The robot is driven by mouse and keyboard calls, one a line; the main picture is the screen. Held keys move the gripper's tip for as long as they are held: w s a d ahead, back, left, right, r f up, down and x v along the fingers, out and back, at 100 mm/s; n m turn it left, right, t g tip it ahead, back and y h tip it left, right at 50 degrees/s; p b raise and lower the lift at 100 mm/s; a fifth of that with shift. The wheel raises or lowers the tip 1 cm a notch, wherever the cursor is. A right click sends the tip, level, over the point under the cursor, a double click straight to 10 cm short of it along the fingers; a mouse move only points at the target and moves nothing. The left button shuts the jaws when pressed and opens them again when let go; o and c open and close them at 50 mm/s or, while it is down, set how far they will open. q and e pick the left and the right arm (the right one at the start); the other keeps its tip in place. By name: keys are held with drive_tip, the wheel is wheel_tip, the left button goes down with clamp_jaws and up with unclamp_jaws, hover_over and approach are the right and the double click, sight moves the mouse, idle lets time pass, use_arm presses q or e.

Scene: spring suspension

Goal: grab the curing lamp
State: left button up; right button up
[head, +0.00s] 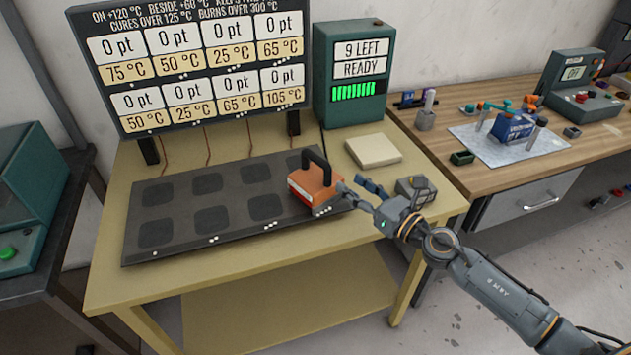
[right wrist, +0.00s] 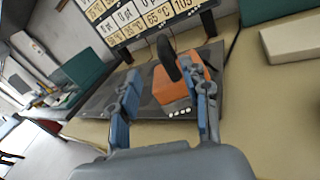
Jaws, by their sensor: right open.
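The curing lamp appears to be the orange box with a black arched handle (head: 312,186), standing upright at the right end of the dark mat. Several white dots mark its lower front edge. My right gripper (head: 357,188) is just right of the lamp, fingers apart and pointing towards it. In the right wrist view the orange lamp (right wrist: 170,90) shows beyond the fingers, nearer the right finger, which partly covers it. The gripper appears empty; whether a finger touches the lamp I cannot tell. My left gripper is out of view.
The dark mat (head: 180,238) with several darker pads lies on the yellow table (head: 290,262). A display board (head: 195,65) and a green "9 LEFT READY" box (head: 352,75) stand behind. A pale block (head: 373,151) and a small grey device (head: 416,190) are close to my right gripper.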

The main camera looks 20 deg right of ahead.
sight(328, 167)
drive_tip(key=p+x, duration=0.1)
drive_tip(key=x, duration=0.6)
drive_tip(key=shift+w+a+p, duration=0.15)
drive_tip(key=shift+w+p, duration=0.2)
drive_tip(key=shift+x, duration=3.1)
drive_tip(key=shift+d+f, duration=0.2)
clamp_jaws()
drive_tip(key=shift+r, duration=0.15)
